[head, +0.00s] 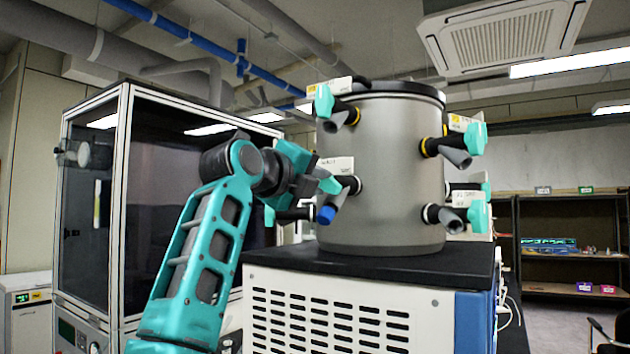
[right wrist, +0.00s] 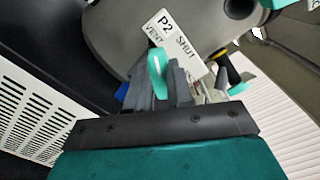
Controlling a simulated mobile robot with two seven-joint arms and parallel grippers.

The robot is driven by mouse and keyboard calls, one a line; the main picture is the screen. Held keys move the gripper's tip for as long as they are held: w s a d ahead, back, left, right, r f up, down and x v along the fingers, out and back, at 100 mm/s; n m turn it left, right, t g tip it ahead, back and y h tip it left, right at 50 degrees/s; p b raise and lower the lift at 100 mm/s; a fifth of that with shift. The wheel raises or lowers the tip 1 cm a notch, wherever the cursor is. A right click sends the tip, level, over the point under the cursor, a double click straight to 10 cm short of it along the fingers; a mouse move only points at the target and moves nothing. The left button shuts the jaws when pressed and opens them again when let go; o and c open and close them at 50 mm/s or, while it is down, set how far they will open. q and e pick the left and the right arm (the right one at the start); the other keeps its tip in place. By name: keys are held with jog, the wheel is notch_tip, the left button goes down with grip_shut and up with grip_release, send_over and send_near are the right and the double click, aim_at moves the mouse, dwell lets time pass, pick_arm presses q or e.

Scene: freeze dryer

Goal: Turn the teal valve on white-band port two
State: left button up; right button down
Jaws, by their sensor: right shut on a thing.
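A steel drum chamber (head: 390,190) carries several side ports with teal valves. On its near left side a port with a white band has a teal valve (head: 331,186) and a stub with a blue end (head: 326,215). My right gripper (head: 314,176) reaches this port from the left and is shut on the valve. In the right wrist view the teal valve handle (right wrist: 157,68) stands between the grey fingers, beside a white label (right wrist: 172,42) reading P2, VENT and SHUT. The fingers partly hide the valve's base. My left gripper is not in view.
A yellow-band port with a teal valve (head: 323,101) sits above; another (head: 474,139) is upper right. A white-band valve (head: 480,215) is lower right. Another teal-ended port (head: 269,215) is close below my gripper. A glass cabinet (head: 120,200) stands left.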

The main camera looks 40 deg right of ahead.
jog(key=shift+f, duration=0.1)
jog(key=c, duration=1)
grip_release()
jog(key=shift+a, duration=0.1)
jog(key=b+v, duration=0.3)
jog(key=v, duration=0.9)
jog(key=shift+a, duration=0.4)
jog(key=shift+s, duration=0.15)
